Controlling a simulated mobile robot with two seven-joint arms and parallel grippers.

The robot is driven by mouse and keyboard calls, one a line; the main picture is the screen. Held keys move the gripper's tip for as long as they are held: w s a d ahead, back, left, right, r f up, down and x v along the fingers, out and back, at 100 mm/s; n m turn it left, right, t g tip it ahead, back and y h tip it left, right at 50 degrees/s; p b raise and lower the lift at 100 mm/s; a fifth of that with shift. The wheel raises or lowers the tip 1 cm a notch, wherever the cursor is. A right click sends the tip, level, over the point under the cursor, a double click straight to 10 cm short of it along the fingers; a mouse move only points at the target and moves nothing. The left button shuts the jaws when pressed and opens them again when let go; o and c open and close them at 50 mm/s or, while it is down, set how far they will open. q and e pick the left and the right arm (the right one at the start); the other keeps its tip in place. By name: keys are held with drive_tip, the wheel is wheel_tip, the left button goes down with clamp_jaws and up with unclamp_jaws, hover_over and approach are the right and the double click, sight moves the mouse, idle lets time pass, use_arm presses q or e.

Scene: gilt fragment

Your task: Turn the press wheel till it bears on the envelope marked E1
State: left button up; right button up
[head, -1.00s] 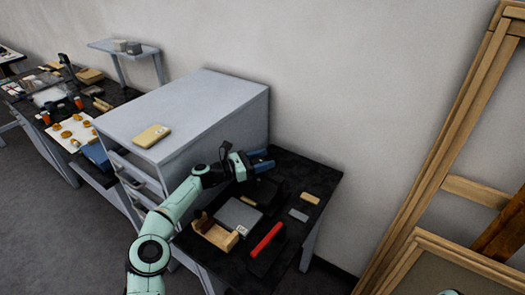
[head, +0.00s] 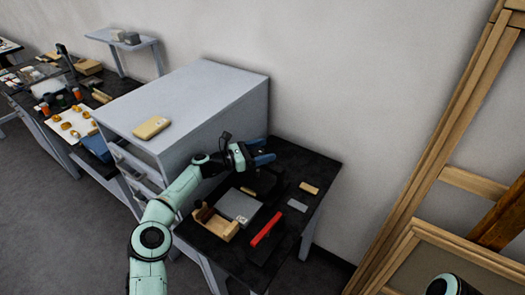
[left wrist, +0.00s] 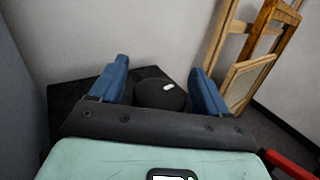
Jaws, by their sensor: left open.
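My left gripper (head: 264,156) is open over the back of the black table, beside the grey cabinet. In the left wrist view a dark round knob or wheel top (left wrist: 160,94) with a white mark lies between the open blue fingers (left wrist: 155,88), with gaps on both sides. It appears to be the press wheel. In the head view the dark press (head: 262,182) is partly hidden below the gripper. A grey plate (head: 236,206) with a small white label lies in front of it. I cannot read E1 anywhere. My right gripper is out of view.
The grey cabinet (head: 205,95) stands close left of the arm, with a tan packet (head: 151,127) on top. A wooden box (head: 215,224), a red bar (head: 266,229), a grey block (head: 298,205) and a tan block (head: 309,188) lie on the table. Wooden frames (head: 440,150) lean at right.

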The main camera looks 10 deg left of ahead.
sight(263, 150)
use_arm(q)
wheel_tip(263, 150, up, 20)
drive_tip(key=p, duration=0.3)
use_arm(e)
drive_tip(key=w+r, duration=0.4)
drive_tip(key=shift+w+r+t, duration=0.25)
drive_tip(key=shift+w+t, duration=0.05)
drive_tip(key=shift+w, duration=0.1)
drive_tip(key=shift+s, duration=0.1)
